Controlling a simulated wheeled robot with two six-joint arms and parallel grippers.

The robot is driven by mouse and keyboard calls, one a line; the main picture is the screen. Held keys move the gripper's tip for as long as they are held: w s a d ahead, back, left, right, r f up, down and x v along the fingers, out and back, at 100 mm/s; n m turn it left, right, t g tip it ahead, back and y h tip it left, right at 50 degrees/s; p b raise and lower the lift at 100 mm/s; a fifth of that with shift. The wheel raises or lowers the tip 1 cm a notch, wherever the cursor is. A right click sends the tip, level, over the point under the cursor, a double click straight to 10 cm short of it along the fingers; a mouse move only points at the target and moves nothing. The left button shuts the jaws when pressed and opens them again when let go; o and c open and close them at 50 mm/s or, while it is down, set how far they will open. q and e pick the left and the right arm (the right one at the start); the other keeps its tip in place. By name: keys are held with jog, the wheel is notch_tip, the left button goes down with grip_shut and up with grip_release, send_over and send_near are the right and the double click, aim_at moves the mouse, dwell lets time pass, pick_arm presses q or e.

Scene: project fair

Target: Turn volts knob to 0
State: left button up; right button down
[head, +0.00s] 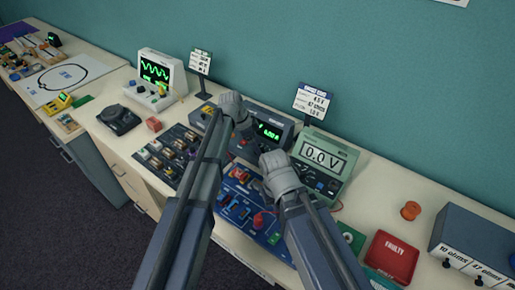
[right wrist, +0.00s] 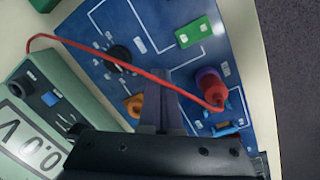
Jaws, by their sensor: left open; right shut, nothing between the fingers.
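The dark power supply (head: 284,122) stands against the wall, with a green lit readout (head: 269,131) on its front. My left gripper (head: 240,118) is at the left part of its front, open, and covers much of that part. The volts knob cannot be made out; it may be hidden behind my left gripper. My right gripper (head: 273,163) is in front of the supply's right part, by the meter. In the right wrist view its fingers (right wrist: 160,85) are shut and empty over the blue circuit board (right wrist: 225,65).
A green meter (head: 323,158) reading 0.0 V stands right of the supply. A red wire (right wrist: 110,60) runs from it to a red plug (right wrist: 212,90) on the board. A switch panel (head: 170,153) is left. A red FAULTY box (head: 392,255) is right.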

pick_arm(q)
grip_shut()
dwell(0.5)
jog(key=shift+s+n, duration=0.1)
jog(key=shift+n, duration=0.2)
jog(key=n+t, duration=0.1)
jog(key=n, duration=0.1)
jog(key=shift+s+n+y, duration=0.15)
jog(key=shift+n+y, duration=0.15)
jog(key=shift+n, duration=0.1)
jog(key=n+t, duration=0.1)
jog(key=n, duration=0.1)
jog(key=n+y, duration=0.1)
jog(key=n, duration=0.2)
jog(key=shift+d+n+t, duration=0.15)
jog(key=shift+n+t, duration=0.15)
jog(key=shift+t, duration=0.1)
jog(key=n+y, duration=0.1)
jog(key=n, duration=0.3)
jog(key=shift+d+t+y, duration=0.1)
jog(key=shift+t+y, duration=0.3)
jog(key=shift+d+n+y, duration=0.1)
jog(key=shift+n+y, duration=0.8)
jog(key=shift+n, duration=1.5)
jog(key=shift+s, duration=0.1)
